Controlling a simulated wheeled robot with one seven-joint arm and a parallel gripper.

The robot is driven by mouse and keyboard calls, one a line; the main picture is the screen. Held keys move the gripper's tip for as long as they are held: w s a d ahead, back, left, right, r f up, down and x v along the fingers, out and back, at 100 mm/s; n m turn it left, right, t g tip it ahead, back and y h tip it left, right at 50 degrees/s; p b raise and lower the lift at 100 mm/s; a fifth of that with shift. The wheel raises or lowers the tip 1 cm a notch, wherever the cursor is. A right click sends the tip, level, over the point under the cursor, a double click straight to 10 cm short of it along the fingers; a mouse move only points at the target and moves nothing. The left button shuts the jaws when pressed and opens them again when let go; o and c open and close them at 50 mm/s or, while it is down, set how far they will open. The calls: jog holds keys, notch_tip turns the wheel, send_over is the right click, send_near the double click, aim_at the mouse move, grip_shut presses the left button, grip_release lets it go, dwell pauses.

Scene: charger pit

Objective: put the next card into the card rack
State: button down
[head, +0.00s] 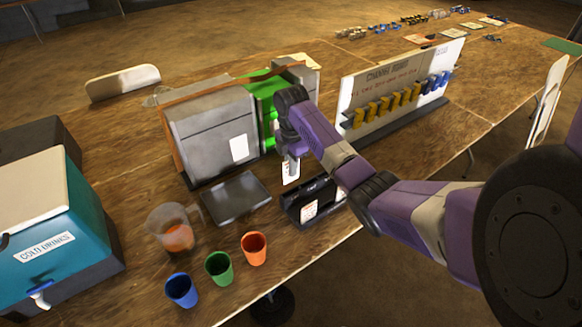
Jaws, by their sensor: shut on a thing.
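My gripper (292,162) points down and is shut on a white card (291,174). The card hangs upright below the fingers, at the back left of the black card rack (325,192) in this view. I cannot tell whether its lower edge touches the rack. The rack is low and dark and stands near the table's front edge. Another white card (309,211) shows at the rack's front left. The fingertips are small here, and my arm covers part of the space to the right of the rack.
A dark flat tray (235,197) lies left of the rack. Grey boxes (215,135) and a green panel stand behind. A channel board (392,87) with yellow and blue pieces is at the right. A jug (173,227), several cups and a teal cooler (45,240) are at left.

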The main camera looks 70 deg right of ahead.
aim_at(291, 181)
jog(key=shift+f+b, duration=2)
jog(key=shift+f, duration=0.25)
jog(key=shift+f+b, duration=0.65)
jog(key=shift+f, duration=0.9)
jog(key=c, duration=1.5)
grip_release()
jog(key=shift+r, duration=0.1)
notch_tip(291, 181, up, 8)
jog(key=shift+f+b, duration=0.2)
jog(key=shift+b, duration=0.2)
